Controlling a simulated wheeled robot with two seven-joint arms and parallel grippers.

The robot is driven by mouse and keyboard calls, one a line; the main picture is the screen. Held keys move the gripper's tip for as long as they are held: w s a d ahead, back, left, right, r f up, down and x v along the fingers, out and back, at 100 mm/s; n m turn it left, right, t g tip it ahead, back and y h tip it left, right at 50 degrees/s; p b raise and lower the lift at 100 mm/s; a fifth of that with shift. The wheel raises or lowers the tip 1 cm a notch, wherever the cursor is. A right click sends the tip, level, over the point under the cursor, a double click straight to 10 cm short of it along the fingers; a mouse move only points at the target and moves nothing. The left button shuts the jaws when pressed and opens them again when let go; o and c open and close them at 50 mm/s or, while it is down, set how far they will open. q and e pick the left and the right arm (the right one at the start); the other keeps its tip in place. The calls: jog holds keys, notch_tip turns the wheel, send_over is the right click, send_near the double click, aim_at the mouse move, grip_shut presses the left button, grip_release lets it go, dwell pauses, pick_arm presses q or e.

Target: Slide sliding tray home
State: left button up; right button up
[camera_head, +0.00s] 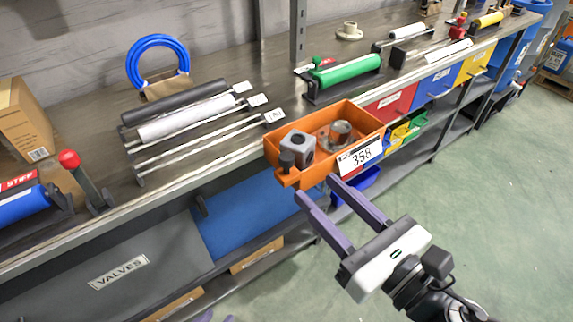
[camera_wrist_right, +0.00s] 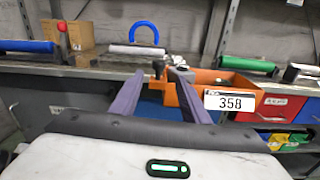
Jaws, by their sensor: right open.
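The orange sliding tray (camera_head: 318,173), labelled 358, juts out past the bench's front edge in the head view. In it are a grey block with a round hole (camera_head: 297,143) and a metal cylinder (camera_head: 340,133). A dark knob (camera_head: 287,161) stands at its front left corner. My right gripper (camera_head: 318,188) is open and empty, its two purple fingers pointing at the tray's front left. In the right wrist view one finger overlaps the tray (camera_wrist_right: 245,88) and the other lies left of it; contact cannot be told. Only purple tips of my left gripper (camera_head: 217,317) show at the bottom edge.
The bench (camera_head: 190,85) holds dark and white rollers, a green roller (camera_head: 345,70) and a blue ring (camera_head: 157,48). Red, blue and yellow drawer fronts (camera_head: 390,103) lie right of the tray. Open green floor (camera_head: 480,190) lies at the right.

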aim_at(292, 164)
jog(key=shift+n, duration=0.4)
jog(key=x, duration=0.3)
jog(key=p+x, duration=0.1)
jog(key=x, duration=0.6)
jog(key=shift+a+r+p, duration=0.15)
jog(key=shift+r+p, duration=0.1)
jog(key=shift+p, duration=0.05)
jog(key=shift+c, duration=0.5)
grip_shut()
